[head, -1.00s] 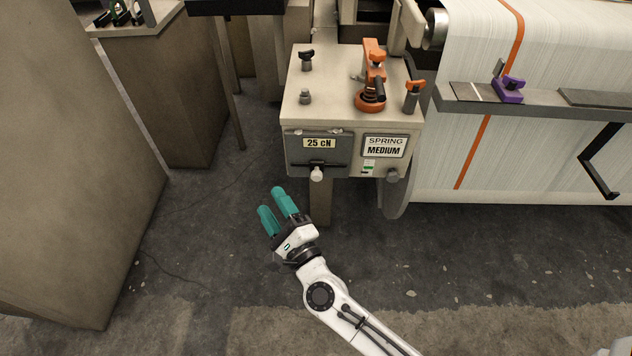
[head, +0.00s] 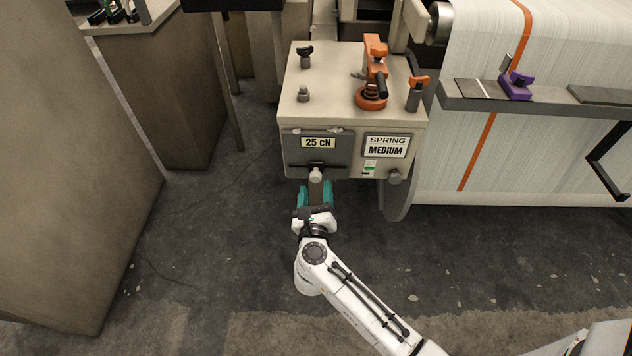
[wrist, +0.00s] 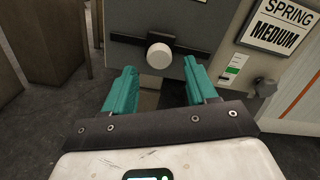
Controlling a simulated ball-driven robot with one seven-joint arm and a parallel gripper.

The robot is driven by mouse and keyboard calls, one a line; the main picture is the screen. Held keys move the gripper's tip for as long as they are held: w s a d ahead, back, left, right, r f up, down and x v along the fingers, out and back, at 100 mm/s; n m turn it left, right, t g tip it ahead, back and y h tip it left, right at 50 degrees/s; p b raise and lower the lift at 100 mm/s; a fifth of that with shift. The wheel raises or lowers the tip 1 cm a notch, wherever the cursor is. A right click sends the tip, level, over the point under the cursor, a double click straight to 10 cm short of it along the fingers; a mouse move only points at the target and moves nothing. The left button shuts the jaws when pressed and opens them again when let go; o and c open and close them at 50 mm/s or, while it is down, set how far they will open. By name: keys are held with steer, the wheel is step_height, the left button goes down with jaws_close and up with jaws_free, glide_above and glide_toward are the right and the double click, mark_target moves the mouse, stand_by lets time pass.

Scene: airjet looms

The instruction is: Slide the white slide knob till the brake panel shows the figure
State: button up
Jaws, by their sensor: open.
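The white slide knob (head: 315,175) sits on a dark horizontal slot low on the front of the grey brake panel (head: 296,143). In the wrist view the round knob (wrist: 160,56) is ahead, roughly midway between the two fingers. My gripper (head: 315,190), with teal fingers, is just below the knob in the head view. In the wrist view my gripper (wrist: 160,82) is open, one finger to each side, and I see no contact with the knob.
A sign (head: 386,146) reads "SPRING MEDIUM", with a small green-marked label (head: 369,167) below and a grey knob (head: 394,178) at right. Orange handles and black knobs stand on the box top (head: 335,90). White warp sheet (head: 450,160) lies right. The floor in front is open.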

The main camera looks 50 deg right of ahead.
mark_target(316, 181)
steer(key=shift+x, duration=1.8)
steer(key=shift+c, duration=0.4)
jaws_close()
